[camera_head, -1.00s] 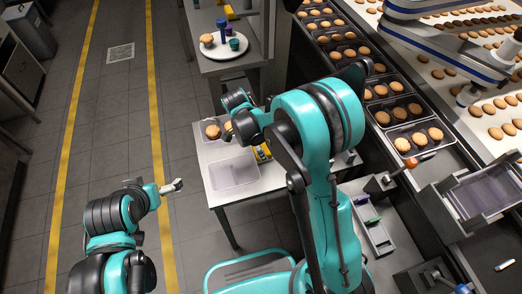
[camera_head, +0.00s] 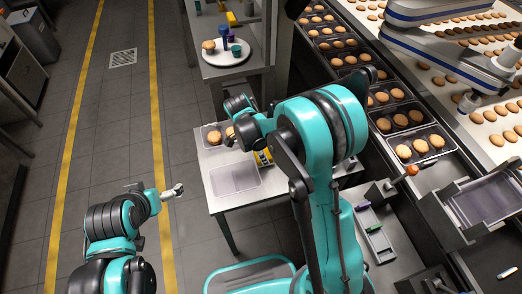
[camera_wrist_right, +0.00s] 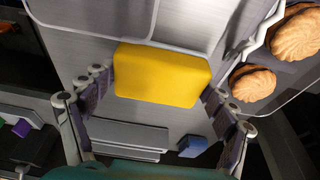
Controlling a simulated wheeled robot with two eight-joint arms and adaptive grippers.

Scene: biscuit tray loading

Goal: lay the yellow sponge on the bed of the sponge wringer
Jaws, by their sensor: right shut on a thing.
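The yellow sponge (camera_wrist_right: 163,75) sits between the two fingers of my right gripper (camera_wrist_right: 158,92) in the right wrist view, which is shut on its ends. In the head view a bit of yellow (camera_head: 263,158), probably the sponge, shows beside my right arm over the small table (camera_head: 222,207). Below the sponge in the wrist view are grey metal slats (camera_wrist_right: 125,137) and a blue block (camera_wrist_right: 192,146); they may belong to the sponge wringer, but I cannot tell. My left gripper (camera_head: 177,190) hangs over the floor, away from the table; its opening is too small to judge.
A clear shallow tray (camera_head: 234,180) and a tray with biscuits (camera_head: 212,137) are on the small table. A plate (camera_head: 226,56) stands on the shelf behind. Trays of biscuits line the conveyor at right. An orange-tipped lever (camera_head: 411,170) stands right of my right arm.

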